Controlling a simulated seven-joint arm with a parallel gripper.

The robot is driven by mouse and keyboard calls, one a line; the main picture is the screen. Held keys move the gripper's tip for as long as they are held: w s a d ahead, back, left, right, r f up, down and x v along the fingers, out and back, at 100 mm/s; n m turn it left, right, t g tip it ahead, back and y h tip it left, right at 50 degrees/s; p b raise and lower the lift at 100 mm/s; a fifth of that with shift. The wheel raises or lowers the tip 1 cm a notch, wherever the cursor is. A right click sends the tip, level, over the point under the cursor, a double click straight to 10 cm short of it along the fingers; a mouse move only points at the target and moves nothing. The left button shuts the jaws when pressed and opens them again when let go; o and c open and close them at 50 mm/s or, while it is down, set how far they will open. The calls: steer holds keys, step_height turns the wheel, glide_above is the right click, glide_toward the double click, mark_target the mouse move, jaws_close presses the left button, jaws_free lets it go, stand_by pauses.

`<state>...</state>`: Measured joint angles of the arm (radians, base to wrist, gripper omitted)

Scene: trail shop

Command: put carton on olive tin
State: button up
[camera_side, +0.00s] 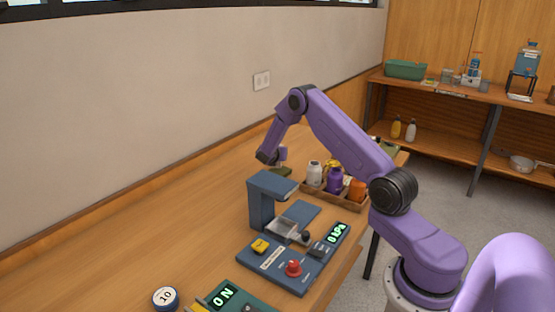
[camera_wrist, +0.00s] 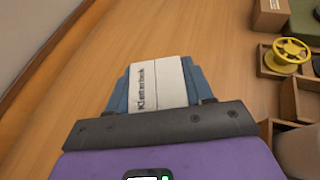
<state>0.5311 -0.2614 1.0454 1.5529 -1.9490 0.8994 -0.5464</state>
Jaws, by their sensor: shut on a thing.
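My gripper (camera_wrist: 158,92) is shut on a white carton (camera_wrist: 158,76) with dark lettering, held between its blue fingers in the wrist view. In the side view my gripper (camera_side: 277,159) is over the table, left of the wooden crate. In the wrist view the area directly below the gripper is hidden by the gripper itself.
A wooden crate (camera_side: 341,201) with a white bottle (camera_side: 314,173), a purple bottle (camera_side: 334,180) and an orange item (camera_side: 357,189) stands right of the gripper. A blue press-like device (camera_side: 262,200) stands nearer the camera. Bare table lies along the wall.

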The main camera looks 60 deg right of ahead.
steer(key=shift+f, duration=1.45)
steer(key=o, duration=1.2)
steer(key=shift+f, duration=0.15)
steer(key=shift+o, duration=0.2)
steer(key=shift+s+a+r, duration=0.1)
steer(key=shift+a+r, duration=0.1)
steer(key=shift+r, duration=0.05)
steer(key=shift+v, duration=1.2)
steer(key=shift+a+r, duration=0.1)
steer(key=shift+r, duration=3.45)
